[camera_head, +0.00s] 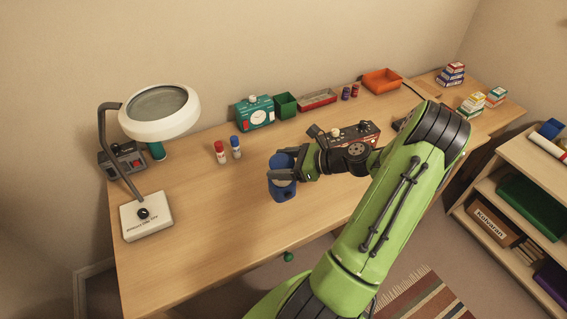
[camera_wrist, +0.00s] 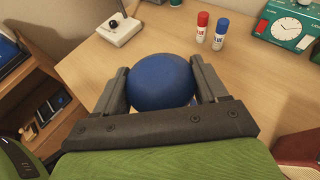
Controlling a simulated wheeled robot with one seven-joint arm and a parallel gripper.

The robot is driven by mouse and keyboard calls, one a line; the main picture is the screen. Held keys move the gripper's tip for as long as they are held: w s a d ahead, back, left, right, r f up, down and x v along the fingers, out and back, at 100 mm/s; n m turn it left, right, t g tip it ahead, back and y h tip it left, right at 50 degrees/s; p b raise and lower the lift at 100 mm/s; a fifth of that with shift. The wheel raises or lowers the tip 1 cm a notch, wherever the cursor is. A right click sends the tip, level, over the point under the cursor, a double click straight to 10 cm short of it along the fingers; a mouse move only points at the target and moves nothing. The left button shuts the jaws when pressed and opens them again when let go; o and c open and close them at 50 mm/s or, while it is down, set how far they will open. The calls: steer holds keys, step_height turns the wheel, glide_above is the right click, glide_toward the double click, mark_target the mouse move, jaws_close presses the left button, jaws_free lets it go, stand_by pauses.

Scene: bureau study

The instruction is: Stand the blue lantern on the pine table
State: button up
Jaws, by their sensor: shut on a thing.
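The blue lantern (camera_head: 283,187) is upright in my gripper (camera_head: 291,172), over the front middle part of the pine table (camera_head: 215,221). In the wrist view the lantern's round blue top (camera_wrist: 160,82) sits between my two dark fingers (camera_wrist: 160,88), which press on it from both sides. I cannot tell whether its base touches the table top or hangs just above it; the wrist view hides the base.
A magnifier lamp (camera_head: 147,216) stands at the table's left. Red (camera_head: 221,153) and blue (camera_head: 236,148) bottles stand behind the lantern. A green clock box (camera_head: 255,113), green bin (camera_head: 286,105) and orange tray (camera_head: 382,81) line the back. The table's left middle is clear.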

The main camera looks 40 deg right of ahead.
mark_target(278, 189)
step_height(278, 189, down, 8)
steer(key=shift+d+b, duration=0.15)
steer(key=shift+b, duration=0.75)
steer(key=shift+f, duration=0.15)
steer(key=o, duration=1.7)
